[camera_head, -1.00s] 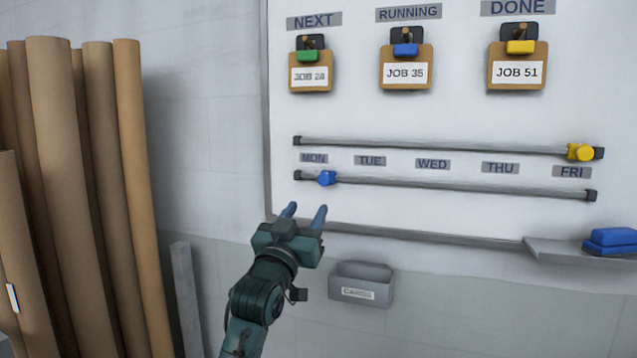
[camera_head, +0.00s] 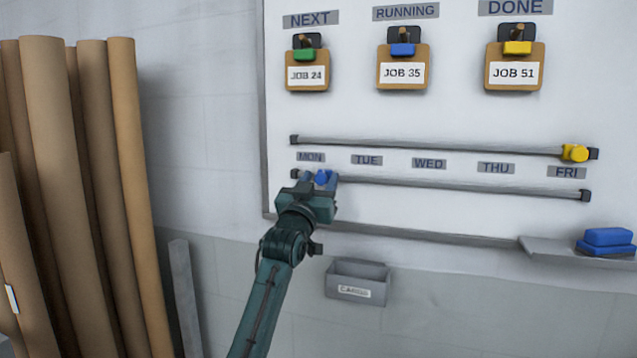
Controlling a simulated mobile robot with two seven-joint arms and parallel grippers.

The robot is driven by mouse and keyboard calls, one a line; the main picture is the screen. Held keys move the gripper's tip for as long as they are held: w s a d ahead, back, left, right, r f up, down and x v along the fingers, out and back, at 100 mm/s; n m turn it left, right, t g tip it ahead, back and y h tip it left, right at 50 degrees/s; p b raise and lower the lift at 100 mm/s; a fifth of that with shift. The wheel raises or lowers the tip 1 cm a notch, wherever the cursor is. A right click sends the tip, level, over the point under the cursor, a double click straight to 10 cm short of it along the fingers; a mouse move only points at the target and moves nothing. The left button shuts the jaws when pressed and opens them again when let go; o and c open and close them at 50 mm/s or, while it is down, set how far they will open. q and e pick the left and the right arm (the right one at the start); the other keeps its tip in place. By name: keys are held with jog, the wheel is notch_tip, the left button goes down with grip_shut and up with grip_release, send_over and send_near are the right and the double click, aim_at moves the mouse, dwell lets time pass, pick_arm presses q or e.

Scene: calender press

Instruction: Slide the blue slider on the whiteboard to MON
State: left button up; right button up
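The blue slider (camera_head: 321,177) sits on the lower rail (camera_head: 455,184) near its left end, just below and right of the MON label (camera_head: 311,157). The gripper body hides part of the rail and the slider's lower side. My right gripper is not in view.
A yellow slider (camera_head: 575,153) sits at the right end of the upper rail (camera_head: 430,146). Job tags hang above. A grey box (camera_head: 358,281) is on the wall below the board, a ledge with a blue eraser (camera_head: 607,240) at right. Tall brown rolls (camera_head: 95,190) stand at left.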

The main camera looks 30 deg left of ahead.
pick_arm(q)
grip_shut()
dwell(0.3)
jog(key=a, duration=0.2)
jog(key=s+a, duration=0.1)
jog(key=a, duration=0.1)
jog(key=shift+a+p, duration=0.1)
jog(key=shift+p, duration=0.2)
jog(key=shift+o, duration=0.3)
grip_release()
jog(key=shift+a, duration=0.1)
